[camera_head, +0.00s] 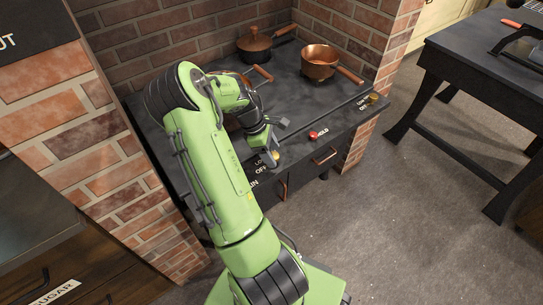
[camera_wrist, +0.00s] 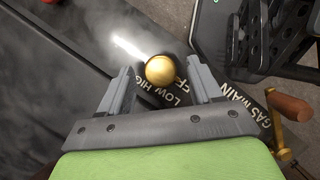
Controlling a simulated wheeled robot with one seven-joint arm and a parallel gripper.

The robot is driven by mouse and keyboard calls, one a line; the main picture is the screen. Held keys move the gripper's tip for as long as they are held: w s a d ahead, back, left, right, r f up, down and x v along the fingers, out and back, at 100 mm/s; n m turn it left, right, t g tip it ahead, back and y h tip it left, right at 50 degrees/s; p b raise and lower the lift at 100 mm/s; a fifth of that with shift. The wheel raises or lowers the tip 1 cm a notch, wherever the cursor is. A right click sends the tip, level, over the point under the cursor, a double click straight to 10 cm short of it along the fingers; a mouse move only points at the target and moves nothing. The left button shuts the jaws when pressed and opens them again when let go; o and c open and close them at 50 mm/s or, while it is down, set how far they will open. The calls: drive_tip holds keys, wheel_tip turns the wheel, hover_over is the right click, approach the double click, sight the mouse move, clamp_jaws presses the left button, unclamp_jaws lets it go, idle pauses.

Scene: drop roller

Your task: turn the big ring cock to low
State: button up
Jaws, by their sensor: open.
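A round brass knob (camera_wrist: 160,70) sits between the fingers of my gripper (camera_wrist: 162,82) in the wrist view. The gripper is open, one finger on each side of the knob, with gaps visible. The words LOW, HIGH and part of OFF lie beside the knob; its pointer setting is not visible. In the head view my gripper (camera_head: 272,138) is over the left front of the dark stove, by a small brass knob (camera_head: 275,155) and the OFF lettering. Another brass knob (camera_head: 373,97) with its own labels is at the stove's right end. Which knob is the big ring cock is not marked.
A brass lever with a wooden handle (camera_wrist: 289,106) stands beside the GAS MAIN lettering. A red button (camera_head: 313,135) marked HOLD is on the stove front. A copper saucepan (camera_head: 320,62) and a lidded pot (camera_head: 255,43) stand behind. Brick walls flank the stove.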

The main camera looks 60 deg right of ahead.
drive_tip(key=shift+s+f, duration=0.1)
drive_tip(key=shift+f, duration=0.15)
drive_tip(key=shift+c, duration=0.4)
drive_tip(key=c, duration=1)
drive_tip(key=shift+o, duration=0.2)
drive_tip(key=shift+r+m+p, duration=0.1)
drive_tip(key=shift+m+p, duration=0.2)
drive_tip(key=m+y+p, duration=0.1)
drive_tip(key=m+p, duration=0.1)
drive_tip(key=m, duration=0.1)
drive_tip(key=shift+d+m+y, duration=0.15)
drive_tip(key=shift+m+y, duration=0.15)
drive_tip(key=m+y+p, duration=0.1)
drive_tip(key=m, duration=0.1)
drive_tip(key=m+y, duration=0.1)
drive_tip(key=m, duration=0.2)
drive_tip(key=shift+d+t+p, duration=0.1)
drive_tip(key=shift+t+p, duration=0.2)
drive_tip(key=shift+p, duration=0.05)
drive_tip(key=shift+m, duration=0.4)
